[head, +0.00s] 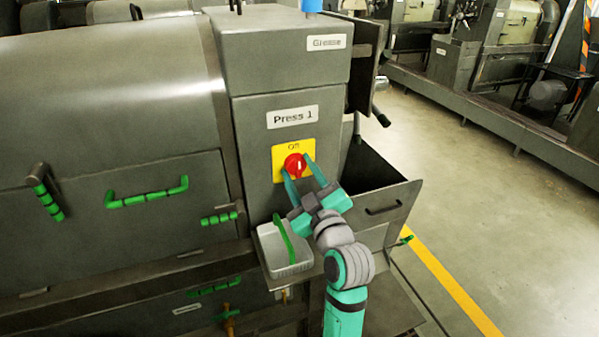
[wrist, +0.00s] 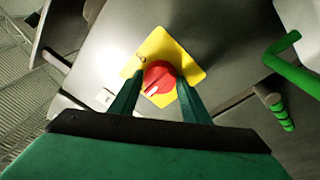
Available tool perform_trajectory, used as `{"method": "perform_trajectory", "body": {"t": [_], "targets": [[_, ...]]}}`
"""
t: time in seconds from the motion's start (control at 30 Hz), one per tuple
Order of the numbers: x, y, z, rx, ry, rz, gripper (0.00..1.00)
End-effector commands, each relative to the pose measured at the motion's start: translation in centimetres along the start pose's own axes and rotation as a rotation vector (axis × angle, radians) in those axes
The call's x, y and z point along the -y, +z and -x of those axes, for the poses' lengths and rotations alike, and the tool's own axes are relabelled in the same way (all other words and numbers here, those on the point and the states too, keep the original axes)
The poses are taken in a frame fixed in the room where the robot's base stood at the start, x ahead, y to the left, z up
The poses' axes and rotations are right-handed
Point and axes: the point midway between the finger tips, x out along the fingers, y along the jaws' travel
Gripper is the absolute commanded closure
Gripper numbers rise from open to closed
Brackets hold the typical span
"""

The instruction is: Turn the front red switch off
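The red switch (head: 295,165) is a round knob on a yellow plate (head: 279,152) marked "Off" at the top, on the grey "Press 1" cabinet (head: 262,115). In the head view its white mark looks roughly upright, toward the label. My gripper (head: 299,168) reaches up to it, with its two teal fingers apart on either side of the knob. In the wrist view the red switch (wrist: 159,78) lies between the spread fingertips (wrist: 158,88), its white mark at the lower left. I cannot tell whether the fingers touch the knob.
A white tray (head: 265,262) with a green-handled tool (head: 285,238) sits below the switch, left of my arm. An open grey bin (head: 395,199) juts out at the right. Green handles (head: 147,192) line the press at the left. Open floor lies at the right.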

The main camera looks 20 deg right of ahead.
Motion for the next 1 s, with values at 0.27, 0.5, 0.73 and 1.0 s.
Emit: {"method": "perform_trajectory", "body": {"t": [0.27,0.5,0.73,1.0], "targets": [[0.0,0.0,0.0,0.000,-0.001,-0.001,0.41],[0.0,0.1,1.1,0.001,0.000,-0.001,0.41],[0.0,0.1,5.2,0.002,0.001,-0.002,0.41],[0.0,0.1,9.5,0.002,0.001,-0.002,0.41]]}}
